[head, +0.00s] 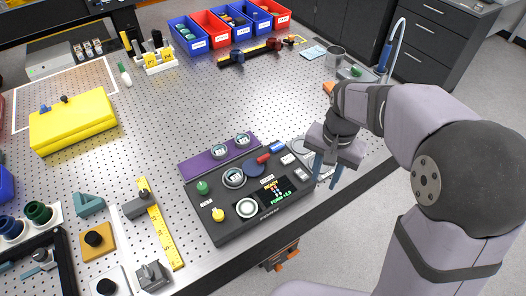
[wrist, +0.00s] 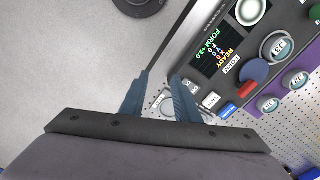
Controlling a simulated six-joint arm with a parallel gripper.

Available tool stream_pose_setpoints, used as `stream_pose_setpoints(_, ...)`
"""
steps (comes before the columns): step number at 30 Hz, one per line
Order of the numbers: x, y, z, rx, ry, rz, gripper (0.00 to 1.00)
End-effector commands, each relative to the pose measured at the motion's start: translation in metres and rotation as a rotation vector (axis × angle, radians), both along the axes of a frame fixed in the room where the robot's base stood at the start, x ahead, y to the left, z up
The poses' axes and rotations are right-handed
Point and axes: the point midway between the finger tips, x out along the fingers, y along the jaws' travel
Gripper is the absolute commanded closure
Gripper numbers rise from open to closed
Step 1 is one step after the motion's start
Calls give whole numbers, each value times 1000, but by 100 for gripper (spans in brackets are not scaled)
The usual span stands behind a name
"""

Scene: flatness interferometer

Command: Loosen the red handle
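The flatness interferometer is a dark console (head: 240,222) on the perforated table; it also shows in the wrist view (wrist: 212,75). A small red handle (head: 263,158) lies near its back right, beside a blue one (head: 276,147). My gripper (head: 327,170) points down at the console's right end, near the table's front edge. In the wrist view my gripper (wrist: 160,78) has its fingers apart with nothing between them. It is clear of the red handle.
The console carries a lit screen (head: 273,193), a blue round knob (head: 253,168), a green button (head: 202,187) and a yellow button (head: 218,214). Gauge-like dials stand on a purple strip (head: 206,163). A yellow case (head: 72,122) stands left. The table's middle is largely clear.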

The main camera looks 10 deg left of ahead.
Motion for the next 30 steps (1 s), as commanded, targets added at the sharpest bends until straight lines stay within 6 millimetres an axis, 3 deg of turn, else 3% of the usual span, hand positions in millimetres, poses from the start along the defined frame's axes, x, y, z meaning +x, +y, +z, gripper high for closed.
stream_pose_setpoints(1, 16, 20, 4, 0, 1, -36, 71)
stream_pose_setpoints(6, 52, 82, 16, -2, 2, -195, 71)
stream_pose_setpoints(12, 71, 142, 23, -2, 0, -342, 71)
stream_pose_setpoints(15, 75, 161, 25, -1, 0, -391, 71)
stream_pose_setpoints(21, 77, 176, 26, 0, -1, -434, 71)
stream_pose_setpoints(30, 76, 176, 16, -1, 1, -437, 71)
